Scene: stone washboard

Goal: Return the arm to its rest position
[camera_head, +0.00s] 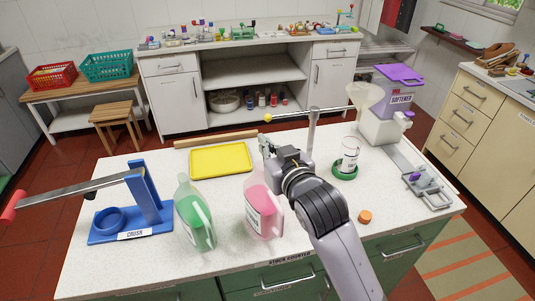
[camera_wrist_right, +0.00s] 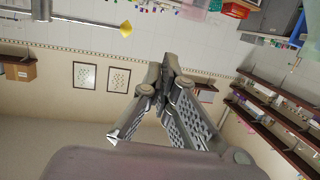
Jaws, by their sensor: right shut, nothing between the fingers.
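My right arm reaches in from the bottom right of the head view over the counter. My right gripper (camera_head: 268,147) is above the counter, beside the pink bottle (camera_head: 262,208) and near the yellow tray (camera_head: 221,161). In the right wrist view the fingers of the gripper (camera_wrist_right: 168,72) come together at their tips, with nothing between them. Behind the fingers are a wall and framed pictures (camera_wrist_right: 84,76). A metal rod with a yellow tip (camera_head: 268,118) stands close by; the yellow tip also shows in the wrist view (camera_wrist_right: 126,28). My left gripper is not in view.
The counter (camera_head: 115,270) also holds a blue crusher (camera_head: 148,205), a green bottle (camera_head: 196,218), a glass jar (camera_head: 349,157) on a green coaster (camera_head: 345,174), an orange cap (camera_head: 365,216) and a softener dispenser (camera_head: 385,118). A wooden rolling pin (camera_head: 215,139) lies at the back edge.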

